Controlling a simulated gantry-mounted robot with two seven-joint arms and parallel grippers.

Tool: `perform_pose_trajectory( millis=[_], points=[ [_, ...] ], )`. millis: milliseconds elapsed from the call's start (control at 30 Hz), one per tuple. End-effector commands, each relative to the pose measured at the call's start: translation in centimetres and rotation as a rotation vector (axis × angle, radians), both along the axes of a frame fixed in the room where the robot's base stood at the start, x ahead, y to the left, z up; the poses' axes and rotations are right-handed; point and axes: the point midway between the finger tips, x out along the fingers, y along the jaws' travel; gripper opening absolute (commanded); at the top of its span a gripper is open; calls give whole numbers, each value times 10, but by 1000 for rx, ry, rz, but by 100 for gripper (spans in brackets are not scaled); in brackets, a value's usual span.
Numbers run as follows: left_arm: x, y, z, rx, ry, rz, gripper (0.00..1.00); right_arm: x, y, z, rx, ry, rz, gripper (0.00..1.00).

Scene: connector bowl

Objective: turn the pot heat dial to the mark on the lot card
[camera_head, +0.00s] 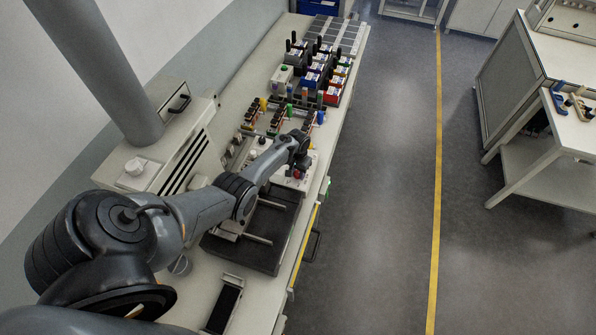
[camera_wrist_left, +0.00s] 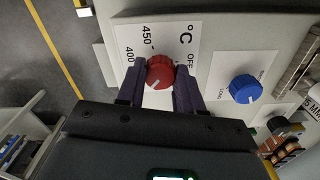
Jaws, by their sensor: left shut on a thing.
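The red heat dial (camera_wrist_left: 160,72) is between the two dark fingers of my left gripper (camera_wrist_left: 158,84) in the left wrist view, and the gripper is shut on it. The white scale plate (camera_wrist_left: 205,40) behind it reads 400, 450, °C and OFF. A pale line shows on the dial's lower left; which mark it meets is unclear. In the head view my left gripper (camera_head: 299,160) reaches down to the panel on the bench, where a small red knob (camera_head: 297,174) shows. I cannot pick out the lot card. My right gripper is not in view.
A blue dial (camera_wrist_left: 244,89) sits on the same panel, close to the red one. In the head view, racks of coloured connectors (camera_head: 285,112) and bins (camera_head: 333,84) stand farther along the bench. A black tray (camera_head: 275,231) lies under my left arm.

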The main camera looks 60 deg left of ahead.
Motion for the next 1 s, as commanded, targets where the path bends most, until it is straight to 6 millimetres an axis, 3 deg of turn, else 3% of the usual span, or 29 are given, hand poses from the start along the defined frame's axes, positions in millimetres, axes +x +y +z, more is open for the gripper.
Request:
perform_pose_trajectory(
  millis=[1000],
  points=[
    [0,1,-1,2,0,-947,5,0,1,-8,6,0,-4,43]
  ],
)
